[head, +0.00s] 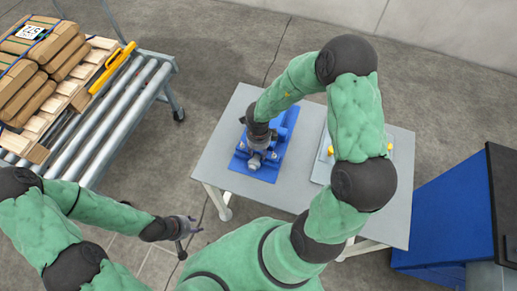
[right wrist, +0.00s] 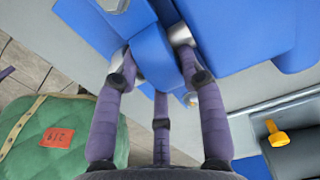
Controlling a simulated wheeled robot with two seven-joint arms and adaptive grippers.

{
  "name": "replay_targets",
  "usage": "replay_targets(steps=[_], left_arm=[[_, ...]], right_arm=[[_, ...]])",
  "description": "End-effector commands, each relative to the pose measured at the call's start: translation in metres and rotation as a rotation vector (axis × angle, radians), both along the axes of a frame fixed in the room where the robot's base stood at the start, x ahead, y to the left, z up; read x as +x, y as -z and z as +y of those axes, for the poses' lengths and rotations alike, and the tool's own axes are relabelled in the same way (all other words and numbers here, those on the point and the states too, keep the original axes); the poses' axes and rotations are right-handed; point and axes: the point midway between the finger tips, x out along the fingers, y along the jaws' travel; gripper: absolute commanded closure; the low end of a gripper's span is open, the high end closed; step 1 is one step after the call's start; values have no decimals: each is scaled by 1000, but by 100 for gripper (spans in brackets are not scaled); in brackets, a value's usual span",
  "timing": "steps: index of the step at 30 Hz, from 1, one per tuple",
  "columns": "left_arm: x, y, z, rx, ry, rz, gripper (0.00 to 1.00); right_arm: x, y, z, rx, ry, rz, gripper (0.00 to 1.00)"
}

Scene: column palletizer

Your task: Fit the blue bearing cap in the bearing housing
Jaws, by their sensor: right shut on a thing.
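The blue bearing housing (head: 268,174) stands on the grey table, its base plate and an upright part showing beside my right gripper. My right gripper (head: 256,158) points down over the housing. In the right wrist view its fingers (right wrist: 152,50) are shut on the blue bearing cap (right wrist: 153,62), one finger on each side. The housing (right wrist: 225,30) spreads around and behind the cap there. I cannot tell whether the cap touches its seat. In the head view the gripper and wrist hide the cap. My left gripper (head: 187,228) is empty, off the table's left side, its fingers spread apart.
The grey table (head: 218,158) has free room left of the housing. A light plate with yellow-handled parts (head: 330,150) lies to the right, partly behind my right arm. A roller conveyor (head: 125,98) with a pallet of cartons stands at left, a blue cabinet (head: 440,215) at right.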

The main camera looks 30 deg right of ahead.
Motion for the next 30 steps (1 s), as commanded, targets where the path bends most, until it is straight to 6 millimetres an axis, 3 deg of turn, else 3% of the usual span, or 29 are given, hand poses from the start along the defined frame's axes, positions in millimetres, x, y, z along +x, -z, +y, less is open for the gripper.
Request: replay_targets(steps=[30], left_arm=[[0,-6,0,0,0,0,60]], right_arm=[[1,1,0,0,0,-3,100]])
